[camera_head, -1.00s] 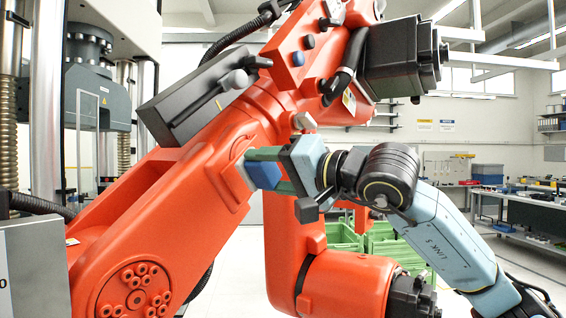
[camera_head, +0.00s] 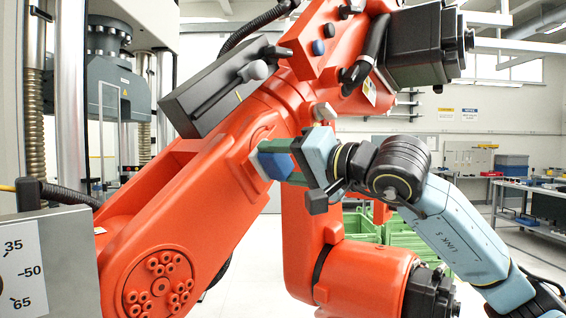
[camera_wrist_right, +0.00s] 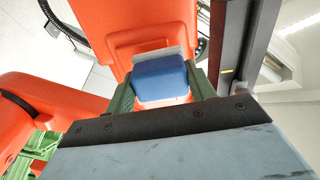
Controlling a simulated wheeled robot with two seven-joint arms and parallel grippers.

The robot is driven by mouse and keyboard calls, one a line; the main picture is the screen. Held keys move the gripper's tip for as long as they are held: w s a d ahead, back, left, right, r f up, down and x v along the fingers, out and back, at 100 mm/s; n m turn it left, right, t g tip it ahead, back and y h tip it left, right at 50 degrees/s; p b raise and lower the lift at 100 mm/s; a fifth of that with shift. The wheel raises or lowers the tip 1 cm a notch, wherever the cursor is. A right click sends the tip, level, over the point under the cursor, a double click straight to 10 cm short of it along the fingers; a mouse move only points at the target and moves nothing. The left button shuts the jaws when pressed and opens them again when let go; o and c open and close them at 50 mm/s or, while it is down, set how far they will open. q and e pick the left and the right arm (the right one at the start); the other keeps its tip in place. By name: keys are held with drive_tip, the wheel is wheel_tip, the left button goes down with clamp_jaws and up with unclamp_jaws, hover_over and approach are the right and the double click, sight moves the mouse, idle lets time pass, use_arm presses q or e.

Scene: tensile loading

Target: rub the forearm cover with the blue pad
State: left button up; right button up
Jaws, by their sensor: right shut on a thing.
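The blue pad (camera_head: 276,164) is held between the green fingers of my right gripper (camera_head: 284,162), which is shut on it. In the right wrist view the pad (camera_wrist_right: 160,80) sits between the two green fingers of the right gripper (camera_wrist_right: 163,88). The forearm cover (camera_head: 258,152) appears to be the raised orange plate on the side of the large orange robot arm. The pad is right at this plate in the head view; whether they touch I cannot tell. In the right wrist view the orange cover (camera_wrist_right: 140,42) lies just beyond the pad. My left gripper is not in view.
The large orange robot arm (camera_head: 190,215) fills the middle. A dark grey box (camera_head: 215,90) with knobs is fixed above the cover. A grey testing machine (camera_head: 108,80) stands at left. Green crates (camera_head: 410,238) stand behind, and a workbench (camera_head: 535,205) is at right.

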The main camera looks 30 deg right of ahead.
drive_tip(key=shift+p+x, duration=0.35)
drive_tip(key=shift+x, duration=0.55)
drive_tip(key=shift+w+d, duration=0.25)
drive_tip(key=shift+d, duration=0.65)
drive_tip(key=shift+w+d, duration=0.15)
drive_tip(key=shift+d, duration=0.35)
drive_tip(key=shift+w+d, duration=0.2)
drive_tip(key=shift+d, duration=0.35)
drive_tip(key=shift+a, duration=0.1)
drive_tip(key=shift+s+a, duration=0.3)
drive_tip(key=shift+a, duration=0.65)
drive_tip(key=shift+s+a, duration=0.25)
drive_tip(key=shift+a, duration=0.65)
drive_tip(key=shift+s+f+b, duration=0.1)
drive_tip(key=shift+b, duration=0.2)
